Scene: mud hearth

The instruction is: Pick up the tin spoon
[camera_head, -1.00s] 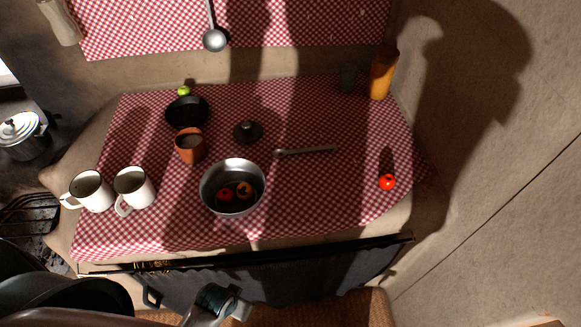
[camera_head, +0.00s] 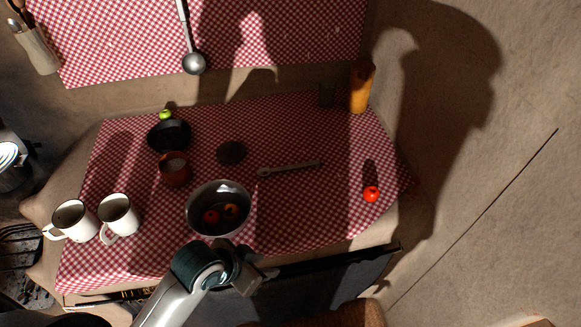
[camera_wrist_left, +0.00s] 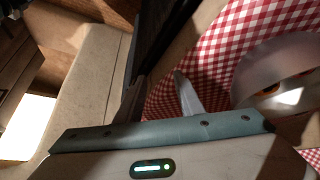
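The tin spoon (camera_head: 290,168) lies flat on the red-checked cloth, right of the dark lid, with its wider end to the left. My left gripper (camera_head: 264,278) is at the front edge of the ledge in the head view, below the spoon and well apart from it. In the left wrist view its two fingers (camera_wrist_left: 157,80) are spread with nothing between them. The spoon cannot be made out in the wrist view. My right gripper is not in view.
A steel pan (camera_head: 189,207) holding red and orange pieces stands between my left gripper and the spoon's left side. A dark lid (camera_head: 231,152), clay cup (camera_head: 174,172) and two white mugs (camera_head: 118,214) stand left. A tomato (camera_head: 371,194) lies right. Cloth below the spoon is clear.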

